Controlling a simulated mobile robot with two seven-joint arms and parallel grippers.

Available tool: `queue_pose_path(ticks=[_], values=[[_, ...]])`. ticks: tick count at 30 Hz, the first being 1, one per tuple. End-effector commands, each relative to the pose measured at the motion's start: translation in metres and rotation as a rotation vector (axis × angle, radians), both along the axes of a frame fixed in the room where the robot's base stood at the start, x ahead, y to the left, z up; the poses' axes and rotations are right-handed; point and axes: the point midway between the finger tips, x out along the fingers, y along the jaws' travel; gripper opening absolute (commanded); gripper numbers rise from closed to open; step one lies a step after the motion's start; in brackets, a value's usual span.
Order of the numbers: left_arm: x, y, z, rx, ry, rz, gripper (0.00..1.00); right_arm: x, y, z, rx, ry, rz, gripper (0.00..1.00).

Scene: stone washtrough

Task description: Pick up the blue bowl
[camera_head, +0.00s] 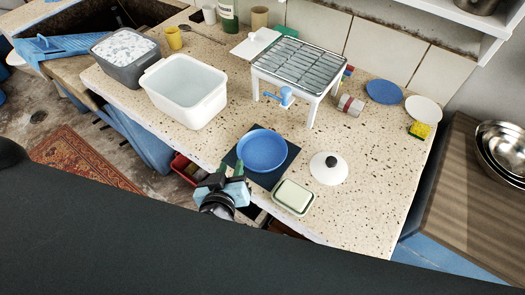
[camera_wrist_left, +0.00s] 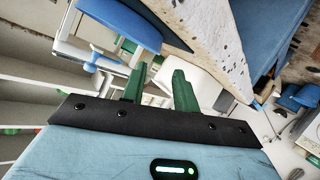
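The round blue bowl (camera_head: 262,150) sits upright on a dark square mat (camera_head: 287,164) near the counter's front edge. My left gripper (camera_head: 230,168) is at the counter's front edge, just left of and below the bowl in the head view, and does not hold it. Its two green fingers are apart with nothing gripped between them; they also show in the left wrist view (camera_wrist_left: 160,82). A large blue curved shape at the upper left of the wrist view looks like the bowl (camera_wrist_left: 125,22). My right gripper is not in view.
A green-rimmed soap dish (camera_head: 293,197) and a white lid (camera_head: 328,168) with a black knob stand right of the bowl. A white tub (camera_head: 185,90) is at back left. Bare counter lies right of the lid.

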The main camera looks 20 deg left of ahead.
Motion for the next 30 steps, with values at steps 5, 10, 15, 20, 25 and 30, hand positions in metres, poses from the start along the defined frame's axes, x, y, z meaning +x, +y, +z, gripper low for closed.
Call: queue_pose_path(ticks=[5,10,15,20,25,30], values=[[0.016,0.002,-0.006,0.000,-0.001,0.002,0.30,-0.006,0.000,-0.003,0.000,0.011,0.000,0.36],[0.020,0.002,-0.007,-0.001,-0.001,0.002,0.30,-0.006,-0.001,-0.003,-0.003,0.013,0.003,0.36],[0.041,0.003,-0.015,-0.002,-0.002,0.003,0.30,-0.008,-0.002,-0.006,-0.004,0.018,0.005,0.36],[0.059,0.005,-0.022,-0.001,-0.002,0.002,0.30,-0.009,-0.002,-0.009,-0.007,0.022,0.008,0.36],[0.065,0.006,-0.024,-0.002,-0.002,0.000,0.30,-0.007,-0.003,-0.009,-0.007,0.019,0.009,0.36],[0.065,0.006,-0.024,-0.002,-0.002,0.000,0.30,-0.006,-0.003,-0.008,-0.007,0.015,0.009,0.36]])
